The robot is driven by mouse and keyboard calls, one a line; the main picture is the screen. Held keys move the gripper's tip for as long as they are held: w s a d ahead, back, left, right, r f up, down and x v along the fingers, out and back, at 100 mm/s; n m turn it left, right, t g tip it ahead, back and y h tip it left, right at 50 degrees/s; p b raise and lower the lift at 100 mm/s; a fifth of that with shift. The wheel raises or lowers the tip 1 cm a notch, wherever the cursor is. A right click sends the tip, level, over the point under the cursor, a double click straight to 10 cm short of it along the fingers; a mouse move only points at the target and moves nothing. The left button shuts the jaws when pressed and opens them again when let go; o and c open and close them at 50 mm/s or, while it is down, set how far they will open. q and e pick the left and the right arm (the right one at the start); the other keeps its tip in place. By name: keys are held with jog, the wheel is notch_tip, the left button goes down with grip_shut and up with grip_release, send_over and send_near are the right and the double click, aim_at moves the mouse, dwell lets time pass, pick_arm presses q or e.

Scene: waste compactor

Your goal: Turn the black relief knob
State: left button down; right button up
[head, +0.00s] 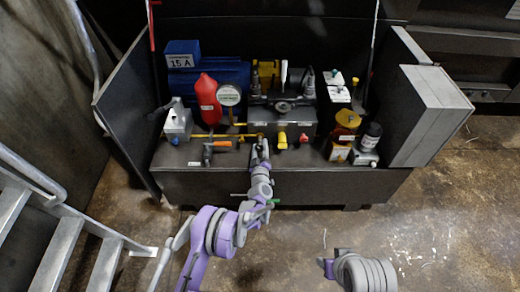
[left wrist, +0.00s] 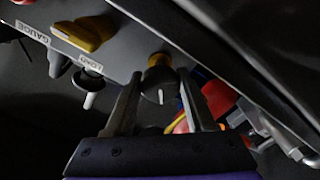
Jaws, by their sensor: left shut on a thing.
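The black relief knob (left wrist: 159,88) shows in the left wrist view, with a white line on its face and a brass-coloured collar behind it, below the grey panel. The fingers of my left gripper (left wrist: 159,76) are on either side of it, shut on it. In the head view my left gripper (head: 260,147) reaches the front of the bench, and the knob is hidden there by the gripper.
A yellow lever (left wrist: 86,33) and a white-tipped stem (left wrist: 90,92) are left of the knob. In the head view a yellow handle (head: 282,140) and a red knob (head: 303,138) are close right. An orange-handled tool (head: 220,144) lies left.

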pick_arm(q)
jog(key=n+b, duration=0.2)
jog(key=n, duration=0.2)
jog(key=shift+f+n, duration=0.1)
jog(key=shift+n, duration=0.2)
jog(key=shift+n+b, duration=0.65)
jog(key=shift+n, duration=1.05)
jog(key=shift+c, duration=1.3)
grip_release()
jog(key=s+p, duration=0.1)
jog(key=s, duration=1)
jog(key=shift+p, duration=0.3)
jog(key=shift+w, duration=0.1)
